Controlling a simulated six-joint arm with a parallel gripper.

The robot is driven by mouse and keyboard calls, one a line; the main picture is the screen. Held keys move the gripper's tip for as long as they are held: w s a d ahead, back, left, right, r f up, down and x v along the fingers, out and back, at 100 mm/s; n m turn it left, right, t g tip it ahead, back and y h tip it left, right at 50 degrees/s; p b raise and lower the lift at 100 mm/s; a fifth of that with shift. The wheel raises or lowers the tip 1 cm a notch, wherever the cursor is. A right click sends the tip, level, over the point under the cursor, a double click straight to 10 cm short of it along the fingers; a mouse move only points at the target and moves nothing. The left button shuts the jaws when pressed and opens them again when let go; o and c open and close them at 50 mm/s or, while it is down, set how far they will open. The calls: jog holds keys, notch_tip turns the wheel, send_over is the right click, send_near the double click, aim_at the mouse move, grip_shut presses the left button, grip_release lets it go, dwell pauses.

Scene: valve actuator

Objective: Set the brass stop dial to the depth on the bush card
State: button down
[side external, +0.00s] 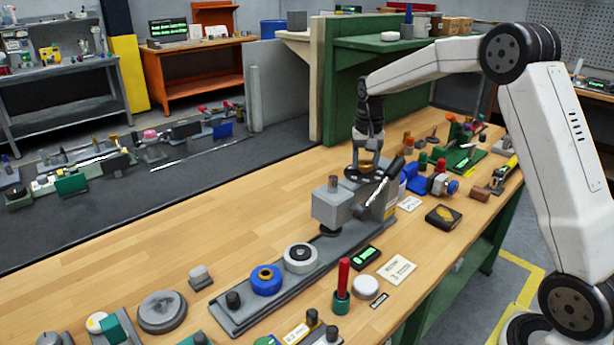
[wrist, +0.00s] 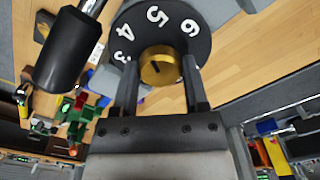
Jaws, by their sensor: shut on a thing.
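The brass stop dial (wrist: 160,68) shows in the wrist view as a brass knob with a dark pointer mark, set in front of a black disc (wrist: 140,20) with white numbers; 3, 4, 5 and 6 are readable. In the side view the brass knob (side external: 366,164) sits on top of the grey press. My gripper (wrist: 160,85) is shut on the knob, one finger on each side. The bush card may be the white card (side external: 397,269) on the bench; its print is too small to read.
A black-handled lever (wrist: 68,45) is close to my gripper's left in the wrist view. The grey press (side external: 340,207) stands on a rail with a blue roll (side external: 266,279) and a white roll (side external: 300,257). A red-handled tool (side external: 343,279) stands upright in front.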

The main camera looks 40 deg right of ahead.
aim_at(366, 162)
jog(key=n, duration=0.7)
jog(key=shift+r, duration=0.1)
jog(key=n, duration=0.4)
jog(key=shift+d+n, duration=0.1)
jog(key=shift+n, duration=1.7)
jog(key=shift+c, duration=0.5)
grip_release()
jog(key=shift+r, duration=3.9)
